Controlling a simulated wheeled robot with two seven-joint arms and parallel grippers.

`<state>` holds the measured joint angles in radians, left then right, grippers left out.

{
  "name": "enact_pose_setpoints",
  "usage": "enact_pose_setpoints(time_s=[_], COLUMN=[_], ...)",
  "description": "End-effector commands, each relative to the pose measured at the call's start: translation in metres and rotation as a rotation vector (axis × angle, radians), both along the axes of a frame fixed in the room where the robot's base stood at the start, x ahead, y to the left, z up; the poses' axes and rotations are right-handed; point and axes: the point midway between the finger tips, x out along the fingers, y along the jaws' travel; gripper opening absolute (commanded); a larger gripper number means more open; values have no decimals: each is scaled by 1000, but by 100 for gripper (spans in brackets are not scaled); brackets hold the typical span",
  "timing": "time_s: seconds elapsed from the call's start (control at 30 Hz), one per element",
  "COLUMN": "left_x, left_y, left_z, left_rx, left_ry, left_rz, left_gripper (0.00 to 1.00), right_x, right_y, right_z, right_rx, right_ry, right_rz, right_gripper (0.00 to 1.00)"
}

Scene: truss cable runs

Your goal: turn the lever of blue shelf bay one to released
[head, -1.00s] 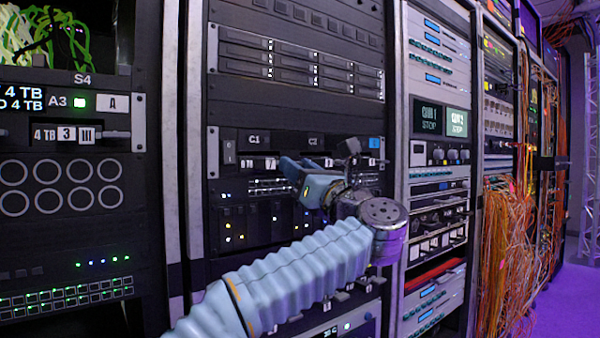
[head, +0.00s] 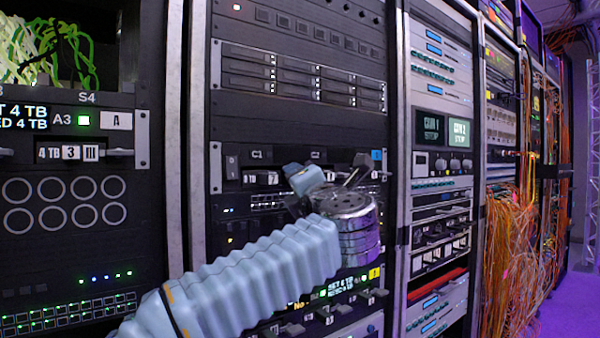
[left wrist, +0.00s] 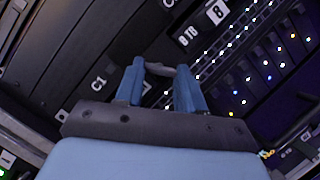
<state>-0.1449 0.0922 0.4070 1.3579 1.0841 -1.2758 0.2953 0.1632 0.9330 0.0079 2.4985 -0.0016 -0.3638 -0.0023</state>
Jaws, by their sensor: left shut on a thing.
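The dark shelf unit has a blue tag (head: 376,155) at its right end and the labels C1 (head: 257,155) and C2 (head: 315,155). In the left wrist view the C1 label (left wrist: 98,83) lies left of my fingers. My left gripper (head: 325,175) is in front of the shelf's lower edge. In the left wrist view, its blue fingers (left wrist: 160,72) are shut on a short grey lever (left wrist: 160,70) near the C1 label. In the head view, my gripper and wrist hide the lever. My right gripper is not in view.
Another shelf with a white A tag (head: 116,121) stands in the rack at left. A lower unit with a yellow tag (head: 374,273) lies below my wrist. Loose orange cables (head: 515,240) hang at the right. Purple floor (head: 570,305) is clear at far right.

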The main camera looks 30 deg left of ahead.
Motion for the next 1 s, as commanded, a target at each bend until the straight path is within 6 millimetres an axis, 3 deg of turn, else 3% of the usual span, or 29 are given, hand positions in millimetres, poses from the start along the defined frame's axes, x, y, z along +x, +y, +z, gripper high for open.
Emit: enact_pose_setpoints(time_s=[0.03,0.5,1.0], left_x=[0,-1,-1], left_y=[0,0,0], left_z=[6,8,5], left_rx=[16,166,228], left_ry=[43,403,554], left_rz=[-1,-2,-1], left_gripper=[8,8,8], right_x=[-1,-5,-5], right_y=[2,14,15], right_z=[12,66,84], right_rx=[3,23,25], right_ry=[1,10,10], right_rz=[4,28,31], right_gripper=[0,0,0])
